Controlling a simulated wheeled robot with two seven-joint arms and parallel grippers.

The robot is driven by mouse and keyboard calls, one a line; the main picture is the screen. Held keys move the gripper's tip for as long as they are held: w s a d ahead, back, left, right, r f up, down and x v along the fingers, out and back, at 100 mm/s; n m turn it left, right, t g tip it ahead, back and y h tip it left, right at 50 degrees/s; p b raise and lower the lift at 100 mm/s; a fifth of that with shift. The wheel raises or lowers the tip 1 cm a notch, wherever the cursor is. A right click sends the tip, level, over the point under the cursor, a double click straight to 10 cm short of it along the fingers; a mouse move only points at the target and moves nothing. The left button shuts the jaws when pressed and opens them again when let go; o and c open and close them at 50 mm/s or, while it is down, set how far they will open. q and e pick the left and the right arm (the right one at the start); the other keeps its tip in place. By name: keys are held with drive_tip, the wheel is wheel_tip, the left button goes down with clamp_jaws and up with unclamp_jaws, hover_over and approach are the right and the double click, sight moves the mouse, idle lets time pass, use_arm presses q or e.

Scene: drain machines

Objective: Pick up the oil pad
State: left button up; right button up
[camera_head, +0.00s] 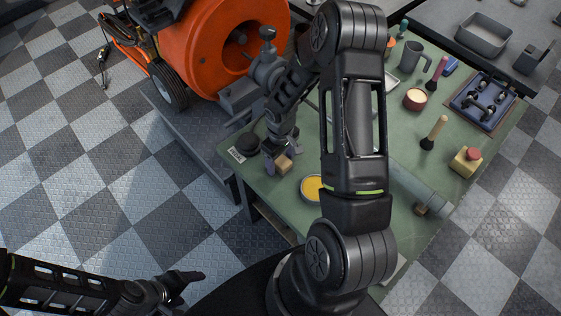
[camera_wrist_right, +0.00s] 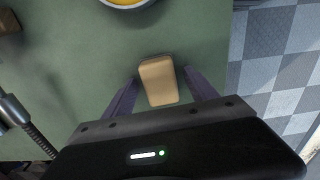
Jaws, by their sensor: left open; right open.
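The oil pad appears to be a small tan block (camera_head: 284,164) lying on the green table top (camera_head: 226,194), near its left edge. In the right wrist view the tan block (camera_wrist_right: 159,82) lies between the two purple-grey fingers of my right gripper (camera_wrist_right: 160,76). The fingers are spread, with a gap visible on each side of the block. In the head view my right gripper (camera_head: 281,156) is low over the block and partly hides it. My left gripper (camera_head: 192,279) is open and empty over the floor at lower left, away from the table.
A yellow-filled round dish (camera_head: 312,187) sits near the pad. A black round object (camera_head: 247,144) is close to my right gripper. Brushes, a mug (camera_head: 411,56) and a blue tray (camera_head: 481,102) stand farther right. An orange drain machine (camera_head: 205,45) stands behind. My right arm hides the table's middle.

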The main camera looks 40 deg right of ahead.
drive_tip(key=shift+c, duration=0.6)
clamp_jaws()
idle(0.4)
